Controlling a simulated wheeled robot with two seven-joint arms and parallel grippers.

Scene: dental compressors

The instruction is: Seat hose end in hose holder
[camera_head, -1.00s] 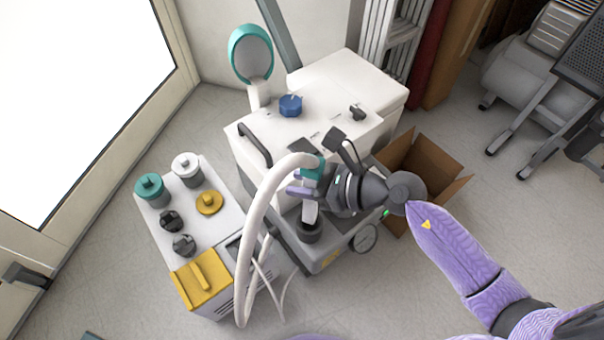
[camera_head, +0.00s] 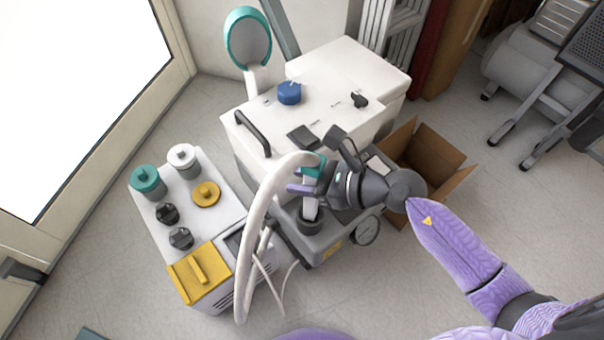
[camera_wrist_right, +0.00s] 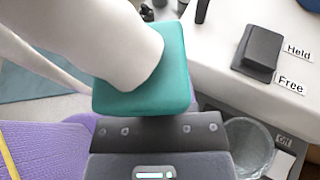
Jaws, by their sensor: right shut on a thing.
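The white hose (camera_head: 256,215) arches up from the floor side to its end, which has a teal collar (camera_head: 316,164) and a pale tip (camera_head: 309,209) pointing down. My right gripper (camera_head: 308,176) is shut on the teal collar; its dark jaws hold the teal block (camera_wrist_right: 143,82) in the wrist view too. The dark round hose holder (camera_head: 312,224) stands on the low grey deck of the white machine. The tip is over the holder and overlaps its opening; I cannot tell how deep it sits. My left gripper is not in view.
The white machine (camera_head: 335,85) has a blue knob (camera_head: 289,93) and a dark switch (camera_wrist_right: 260,50) near labels "Held" and "Free". A cart (camera_head: 222,213) with a yellow lid stands left. An open cardboard box (camera_head: 452,178) is behind my right wrist.

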